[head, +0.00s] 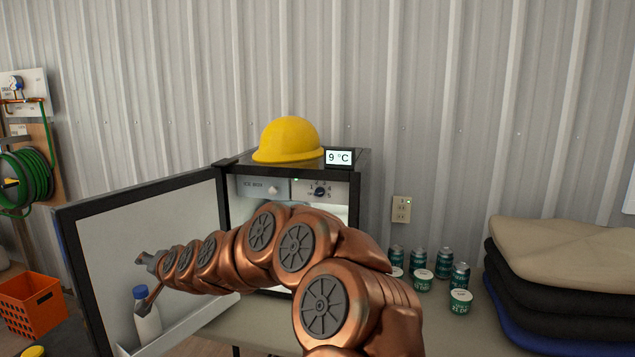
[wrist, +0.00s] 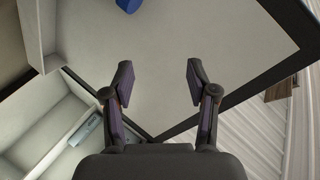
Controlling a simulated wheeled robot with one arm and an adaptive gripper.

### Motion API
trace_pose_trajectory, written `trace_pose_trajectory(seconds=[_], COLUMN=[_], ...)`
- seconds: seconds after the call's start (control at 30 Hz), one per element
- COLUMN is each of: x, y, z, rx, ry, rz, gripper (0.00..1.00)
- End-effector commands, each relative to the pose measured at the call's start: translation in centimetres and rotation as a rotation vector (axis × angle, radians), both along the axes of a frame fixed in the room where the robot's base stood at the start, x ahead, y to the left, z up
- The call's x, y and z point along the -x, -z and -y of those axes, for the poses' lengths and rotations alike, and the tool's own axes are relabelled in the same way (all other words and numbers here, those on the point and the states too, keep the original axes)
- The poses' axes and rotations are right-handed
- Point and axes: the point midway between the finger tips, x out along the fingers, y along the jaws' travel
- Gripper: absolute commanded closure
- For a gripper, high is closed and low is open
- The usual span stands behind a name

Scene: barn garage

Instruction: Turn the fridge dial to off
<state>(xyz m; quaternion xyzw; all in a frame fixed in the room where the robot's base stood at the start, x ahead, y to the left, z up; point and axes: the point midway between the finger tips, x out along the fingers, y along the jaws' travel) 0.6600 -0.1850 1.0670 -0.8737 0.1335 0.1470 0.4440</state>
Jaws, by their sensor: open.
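The fridge (head: 362,190) stands against the metal wall with its door (head: 140,225) swung open to the left. The dial (head: 320,192) is a dark round knob with numbers around it, on the panel at the top inside the fridge, with a small green light near it. I cannot read its exact setting. My gripper (head: 146,278) is open and empty, in front of the open door's inner face and well left of the dial. In the wrist view my gripper (wrist: 158,80) shows two spread fingers with the pale door panel beyond them. My arm hides much of the fridge interior.
A yellow hard hat (head: 287,138) and a 9 °C display (head: 339,157) sit on the fridge top. A white bottle (head: 147,315) stands in the door shelf. Several cans (head: 418,258) and folded cloths (head: 560,265) are to the right. An orange crate (head: 32,303) is at far left.

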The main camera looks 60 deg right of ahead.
Motion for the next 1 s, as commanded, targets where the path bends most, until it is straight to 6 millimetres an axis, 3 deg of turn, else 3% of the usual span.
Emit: trace_pose_trajectory(seconds=[0.03,0.17,0.3,0.4,0.5,0.6,0.7,1.0], x=[-0.7,-0.3,3.4,7.3,11.0,13.7,15.1,14.8], y=[-1.9,-4.7,-6.4,-6.7,-6.8,-6.6,-6.5,-6.6], z=[4.0,14.8,26.3,32.6,37.1,39.7,41.0,42.9], rx=[-0.023,-0.051,-0.051,-0.031,-0.007,0.014,0.025,0.032], ry=[0.098,0.367,0.666,0.849,0.990,1.084,1.127,1.139], rz=[0.051,0.195,0.324,0.393,0.443,0.473,0.487,0.492], gripper=[0.42,0.42,0.42,0.42,0.42,0.42,0.42,0.42])
